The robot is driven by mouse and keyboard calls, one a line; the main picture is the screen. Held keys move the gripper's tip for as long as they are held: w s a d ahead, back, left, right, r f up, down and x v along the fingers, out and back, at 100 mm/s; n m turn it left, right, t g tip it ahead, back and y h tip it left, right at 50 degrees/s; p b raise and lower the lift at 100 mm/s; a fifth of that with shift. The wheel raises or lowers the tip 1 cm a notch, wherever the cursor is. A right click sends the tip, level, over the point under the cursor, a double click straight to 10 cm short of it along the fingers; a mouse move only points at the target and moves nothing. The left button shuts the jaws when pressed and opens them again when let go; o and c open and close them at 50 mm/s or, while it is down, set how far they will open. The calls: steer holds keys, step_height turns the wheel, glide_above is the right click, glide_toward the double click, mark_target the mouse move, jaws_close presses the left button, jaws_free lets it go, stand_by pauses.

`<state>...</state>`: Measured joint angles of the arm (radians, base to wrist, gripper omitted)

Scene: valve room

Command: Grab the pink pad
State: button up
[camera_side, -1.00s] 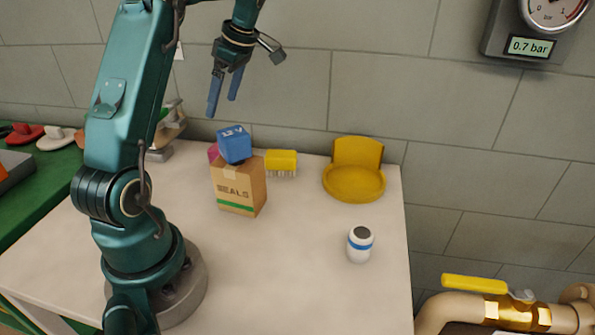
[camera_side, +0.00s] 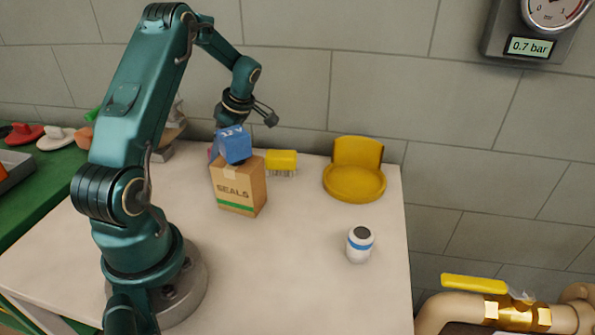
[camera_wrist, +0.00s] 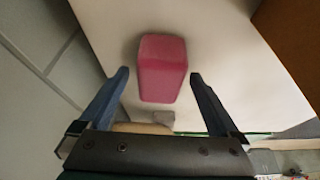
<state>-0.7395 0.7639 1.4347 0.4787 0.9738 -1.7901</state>
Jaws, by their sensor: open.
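The pink pad (camera_wrist: 162,68) lies on the white table in the wrist view, between and just beyond the two blue fingertips. My gripper (camera_wrist: 159,76) is open, with a finger on each side of the pad and space showing on both sides.
A white jar with a blue band (camera_side: 360,245) stands at the front right. The table (camera_side: 300,225) between is clear.

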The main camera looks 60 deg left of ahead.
steer(key=c, duration=1.4)
